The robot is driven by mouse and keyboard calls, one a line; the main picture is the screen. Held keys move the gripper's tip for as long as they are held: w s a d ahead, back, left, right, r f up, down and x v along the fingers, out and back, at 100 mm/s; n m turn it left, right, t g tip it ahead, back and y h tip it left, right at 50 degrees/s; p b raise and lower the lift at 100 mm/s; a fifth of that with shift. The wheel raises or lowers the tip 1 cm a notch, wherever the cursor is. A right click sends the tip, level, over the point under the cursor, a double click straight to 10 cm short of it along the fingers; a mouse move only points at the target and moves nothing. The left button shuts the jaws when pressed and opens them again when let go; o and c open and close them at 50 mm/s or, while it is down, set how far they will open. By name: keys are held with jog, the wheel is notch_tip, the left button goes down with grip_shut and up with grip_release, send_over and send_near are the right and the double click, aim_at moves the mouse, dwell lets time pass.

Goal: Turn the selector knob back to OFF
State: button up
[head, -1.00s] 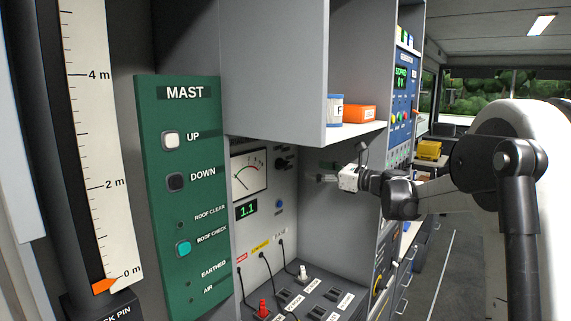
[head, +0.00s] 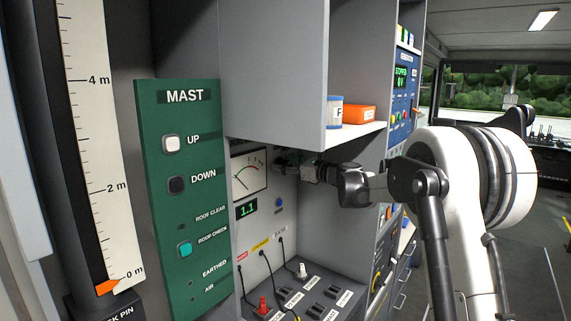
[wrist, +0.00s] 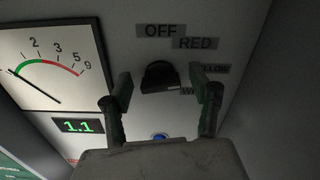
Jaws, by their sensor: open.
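The selector knob (wrist: 160,77) is black and sits on the grey panel in the wrist view, below the OFF label (wrist: 161,31) and the RED label (wrist: 195,43). A YELLOW label and one starting with W are partly hidden by the right finger. I cannot tell which label the knob points to. My gripper (wrist: 164,92) is open, with one finger on each side of the knob and gaps visible between. In the head view my gripper (head: 290,162) is at the panel right of the meter and hides the knob.
A meter (wrist: 48,65) and a green 1.1 display (wrist: 78,126) are left of the knob. A blue button (wrist: 160,137) is below it. A shelf (head: 352,136) with an orange box (head: 359,114) overhangs the panel. A socket box (head: 318,283) with cables stands below.

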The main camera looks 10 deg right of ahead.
jog(key=c, duration=1.1)
jog(key=shift+c, duration=0.2)
jog(key=shift+n, duration=0.3)
jog(key=n+b, duration=0.2)
jog(key=n, duration=0.1)
jog(key=shift+s+f+n+b, duration=0.1)
jog(key=shift+f+n+b, duration=0.1)
jog(key=shift+n+b, duration=0.15)
jog(key=n+b, duration=0.1)
jog(key=n, duration=0.2)
jog(key=shift+a+n+b, duration=0.1)
jog(key=shift+n+b, duration=0.15)
jog(key=shift+b, duration=0.1)
jog(key=n+b, duration=0.1)
jog(key=n, duration=0.3)
jog(key=shift+s, duration=0.1)
jog(key=shift+f+n+b, duration=0.1)
jog(key=shift+n+b, duration=0.6)
jog(key=shift+n, duration=1.4)
